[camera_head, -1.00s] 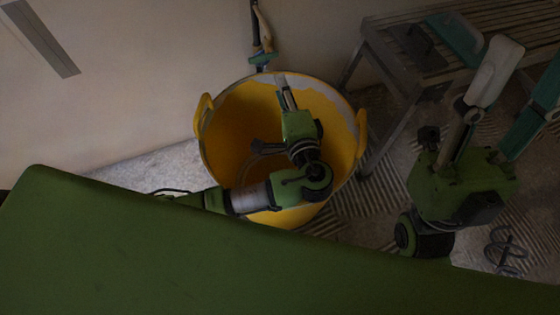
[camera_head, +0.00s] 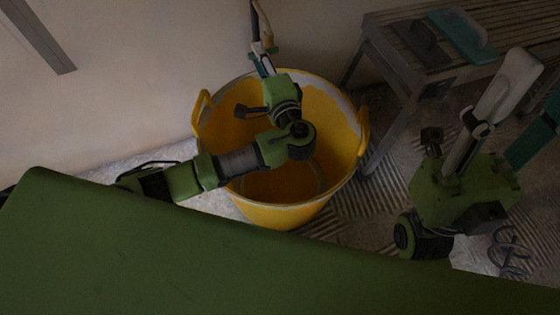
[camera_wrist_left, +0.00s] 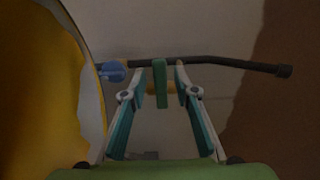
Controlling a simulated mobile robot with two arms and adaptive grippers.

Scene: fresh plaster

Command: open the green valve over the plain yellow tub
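The yellow tub (camera_head: 285,214) stands on the floor by the wall, plain and open-topped. A dark pipe (camera_head: 255,18) with a brass valve body (camera_head: 262,47) runs along the wall above its far rim. In the left wrist view, the green valve handle (camera_wrist_left: 160,82) stands across the pipe. My left gripper (camera_head: 262,60) reaches over the tub to the valve. In the wrist view its open fingers (camera_wrist_left: 162,84) flank the handle, with a gap on each side. In the head view the handle is hidden. My right gripper (camera_head: 535,85) is at the right, fingers apart, partly cut off.
A blue round part (camera_wrist_left: 113,71) sits on the pipe close to the tub's rim. A slatted bench (camera_head: 385,17) stands at the right, with a dark-handled tool (camera_head: 424,38) and a teal-backed one (camera_head: 460,36) on it. Ribbed floor lies between bench and tub.

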